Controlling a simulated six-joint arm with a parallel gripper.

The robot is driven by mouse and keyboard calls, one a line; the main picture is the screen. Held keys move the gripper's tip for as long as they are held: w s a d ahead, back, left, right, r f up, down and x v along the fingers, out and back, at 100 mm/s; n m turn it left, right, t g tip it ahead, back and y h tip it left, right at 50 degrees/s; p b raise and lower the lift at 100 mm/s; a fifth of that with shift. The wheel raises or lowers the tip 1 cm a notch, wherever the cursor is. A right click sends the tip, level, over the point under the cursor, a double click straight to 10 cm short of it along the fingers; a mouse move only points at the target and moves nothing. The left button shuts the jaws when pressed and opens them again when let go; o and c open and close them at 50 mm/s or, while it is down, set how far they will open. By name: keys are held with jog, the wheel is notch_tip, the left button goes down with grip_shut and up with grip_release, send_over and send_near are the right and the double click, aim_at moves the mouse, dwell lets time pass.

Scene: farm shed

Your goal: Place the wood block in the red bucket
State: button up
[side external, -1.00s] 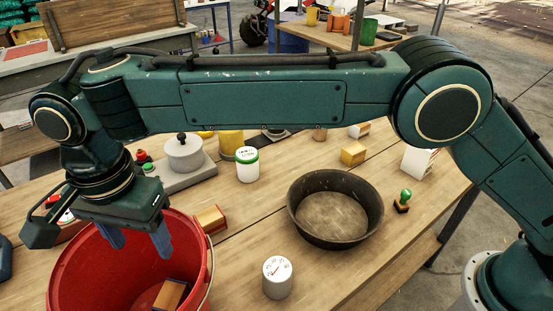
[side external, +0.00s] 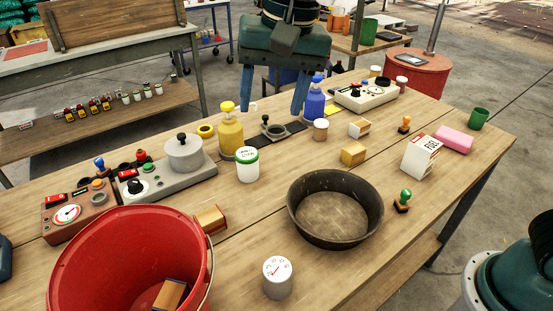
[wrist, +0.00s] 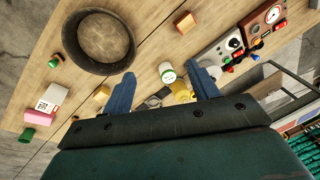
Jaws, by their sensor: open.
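The red bucket (side external: 85,255) stands at the front left of the table in the side view. My gripper (side external: 273,95) is raised at the far side of the table, well away from the bucket. It points down, with its blue fingers apart and nothing between them. The open fingers also show in the wrist view (wrist: 160,72). I cannot make out the bucket in the wrist view.
A similar block (side external: 210,219) lies beside the bucket, and a yellowish block (side external: 353,153) lies farther right. A dark round pan (side external: 335,239) stands in the middle. Yellow (side external: 231,136) and blue (side external: 315,104) bottles stand near my gripper.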

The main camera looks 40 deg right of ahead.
jog(key=s+d+r+n+t, duration=0.1)
jog(key=s+d, duration=0.4)
jog(key=d, duration=0.3)
jog(key=s+d+r+n+t, duration=0.1)
jog(key=s+d+n, duration=0.1)
jog(key=s+d, duration=0.45)
jog(key=s+d+f+n+t+h, duration=0.1)
jog(key=s+d+f+n, duration=0.1)
jog(key=s+d+f, duration=0.4)
jog(key=s+d, duration=0.3)
jog(key=s, duration=0.1)
jog(key=shift+d+f+t, duration=0.15)
jog(key=shift+f+t, duration=0.2)
jog(key=shift+t, duration=0.05)
